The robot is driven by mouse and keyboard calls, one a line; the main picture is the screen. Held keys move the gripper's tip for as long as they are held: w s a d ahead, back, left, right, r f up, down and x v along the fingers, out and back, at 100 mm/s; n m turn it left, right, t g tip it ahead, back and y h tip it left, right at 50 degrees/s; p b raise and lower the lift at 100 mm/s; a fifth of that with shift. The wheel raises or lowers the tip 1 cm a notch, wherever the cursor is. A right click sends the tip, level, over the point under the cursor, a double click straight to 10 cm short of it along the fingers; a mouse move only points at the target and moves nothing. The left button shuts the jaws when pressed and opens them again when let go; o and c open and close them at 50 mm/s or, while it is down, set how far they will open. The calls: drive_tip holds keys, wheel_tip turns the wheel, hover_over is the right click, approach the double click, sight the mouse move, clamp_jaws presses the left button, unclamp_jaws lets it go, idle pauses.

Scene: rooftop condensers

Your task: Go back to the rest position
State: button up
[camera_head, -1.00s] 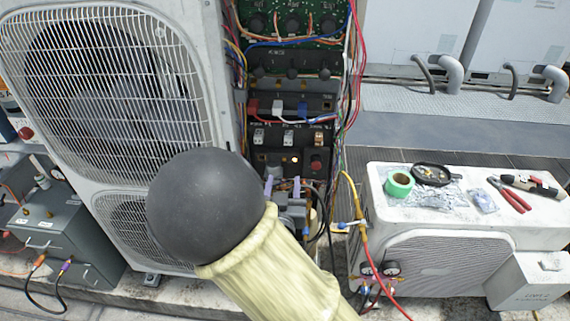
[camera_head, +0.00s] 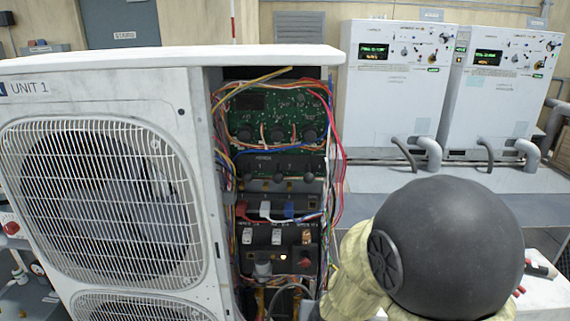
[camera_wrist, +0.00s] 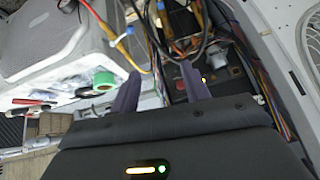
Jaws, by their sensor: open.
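My gripper (camera_wrist: 164,86) shows in the wrist view with its two purple-grey fingers apart and nothing between them. It faces the open wiring bay of the condenser, which appears tilted in that view. In the head view, my arm's dark round joint and pale sleeve fill the lower right, and my gripper is not visible there. The condenser marked UNIT 1 (camera_head: 188,196) stands at left with its side bay open. In the bay are a green circuit board (camera_head: 277,117), black knobs, plugs with red, white and blue connectors, and switches.
Two white control cabinets (camera_head: 392,85) with lit displays stand at the back right, with grey pipes (camera_head: 428,153) below. Loose red wires (camera_head: 338,160) hang at the bay's right edge. The wrist view shows green tape (camera_wrist: 103,81) and red-handled pliers (camera_wrist: 30,102) on a white unit.

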drive_tip(key=s+d+r+n+g+p, duration=0.1)
drive_tip(key=s+d+r+g, duration=0.3)
drive_tip(key=s+d, duration=0.3)
drive_tip(key=shift+s+r+p, duration=0.2)
drive_tip(key=shift+s+p, duration=0.1)
drive_tip(key=shift+s, duration=0.8)
drive_tip(key=shift+d, duration=0.1)
drive_tip(key=shift+c, duration=0.4)
drive_tip(key=shift+c, duration=0.7)
